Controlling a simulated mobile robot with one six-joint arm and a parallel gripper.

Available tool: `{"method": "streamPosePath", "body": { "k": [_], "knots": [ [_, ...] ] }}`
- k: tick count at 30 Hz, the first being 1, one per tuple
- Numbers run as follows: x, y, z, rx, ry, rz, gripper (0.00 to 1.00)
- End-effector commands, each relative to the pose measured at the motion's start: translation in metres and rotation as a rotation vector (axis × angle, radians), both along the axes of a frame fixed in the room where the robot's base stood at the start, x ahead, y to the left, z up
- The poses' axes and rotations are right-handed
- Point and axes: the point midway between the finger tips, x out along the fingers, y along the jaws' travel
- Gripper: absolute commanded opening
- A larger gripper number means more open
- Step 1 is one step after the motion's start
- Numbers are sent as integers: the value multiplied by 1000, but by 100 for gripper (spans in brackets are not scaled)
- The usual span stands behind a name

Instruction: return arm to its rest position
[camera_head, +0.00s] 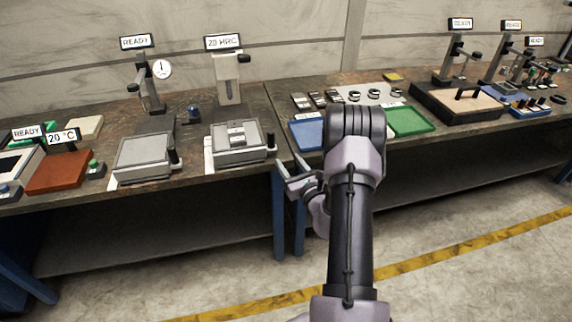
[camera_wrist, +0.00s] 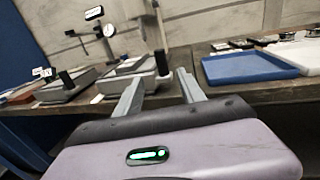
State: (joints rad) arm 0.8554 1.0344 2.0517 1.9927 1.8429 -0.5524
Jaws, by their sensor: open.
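My arm rises in the middle of the head view, in front of the workbench (camera_head: 262,98). My gripper (camera_head: 284,178) points left, just off the bench's front edge and below the level of its top. In the wrist view my gripper (camera_wrist: 158,82) has its two fingers spread apart with nothing between them. The fingers point toward the bench edge and the grey test stations behind it. My upper arm hides part of the bench between the blue tray and the green tray.
A blue tray (camera_head: 307,134) and a green tray (camera_head: 411,121) lie near the bench edge. A hardness tester (camera_head: 229,80) and a dial gauge stand (camera_head: 149,88) stand at left. A wooden-topped station (camera_head: 470,105) is at right. The floor in front is clear.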

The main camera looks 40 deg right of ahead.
Motion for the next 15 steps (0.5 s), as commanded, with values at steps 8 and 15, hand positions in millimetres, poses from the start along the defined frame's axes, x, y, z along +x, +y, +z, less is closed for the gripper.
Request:
{"method": "streamPosePath", "body": {
  "k": [8, 15],
  "knots": [
    [0, 0, 0, 0, 0, 2, 47],
    [7, 10, 10, -12, -4, 40, 47]
  ]
}}
